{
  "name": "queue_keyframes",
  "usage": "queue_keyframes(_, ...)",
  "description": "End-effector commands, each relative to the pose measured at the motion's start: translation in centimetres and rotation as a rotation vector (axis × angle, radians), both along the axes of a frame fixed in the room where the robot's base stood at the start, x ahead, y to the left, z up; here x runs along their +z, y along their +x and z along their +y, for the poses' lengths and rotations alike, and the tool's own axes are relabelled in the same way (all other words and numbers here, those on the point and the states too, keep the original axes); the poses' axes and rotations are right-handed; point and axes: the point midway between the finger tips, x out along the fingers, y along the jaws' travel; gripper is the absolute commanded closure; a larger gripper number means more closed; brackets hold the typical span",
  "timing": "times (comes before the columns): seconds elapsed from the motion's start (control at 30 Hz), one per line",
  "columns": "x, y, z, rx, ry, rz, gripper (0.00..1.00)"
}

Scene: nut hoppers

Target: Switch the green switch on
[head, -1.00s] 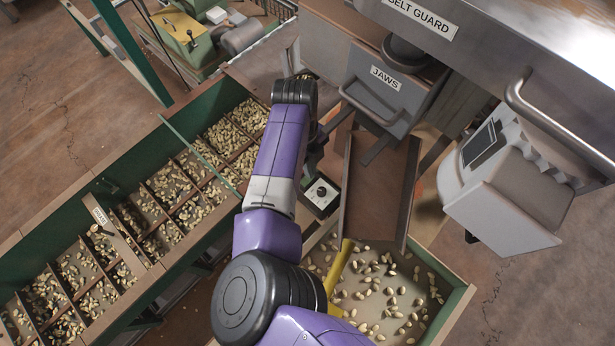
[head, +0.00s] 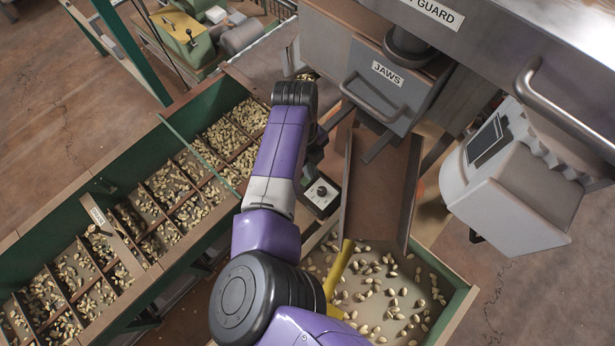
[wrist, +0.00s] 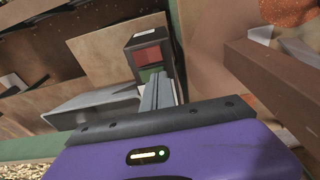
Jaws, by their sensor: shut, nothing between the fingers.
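In the wrist view, a dark switch box (wrist: 126,60) carries a red rectangle (wrist: 148,53) with a green switch (wrist: 149,73) just below it. The green switch is partly hidden by my gripper. My gripper (wrist: 158,80) is shut and empty, its grey fingers pointing at the lower part of the box, over or close to the green switch. I cannot tell whether the fingertips touch it.
A grey machine with a JAWS hopper (head: 375,90) and a brown chute (head: 378,190) stands right of my arm. A green-sided sorting trough (head: 50,223) of nuts lies left, a nut tray (head: 455,304) below the chute.

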Motion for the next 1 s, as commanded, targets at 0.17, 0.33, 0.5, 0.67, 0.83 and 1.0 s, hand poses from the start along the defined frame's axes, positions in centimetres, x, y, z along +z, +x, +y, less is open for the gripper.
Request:
queue_keyframes(0.17,-0.3,0.0,0.0,0.0,0.0,0.0,1.0)
queue_keyframes(0.33,-0.5,0.0,0.0,0.001,0.0,0.0,1.0)
queue_keyframes(0.5,-0.2,0.0,0.0,0.0,0.0,0.0,1.0)
queue_keyframes(0.67,0.8,0.0,0.0,0.0,0.0,0.0,1.0)
queue_keyframes(0.83,2.1,0.0,0.0,0.0,0.001,-0.001,1.0)
queue_keyframes(1.0,3.3,0.0,0.0,0.0,0.001,-0.001,1.0)
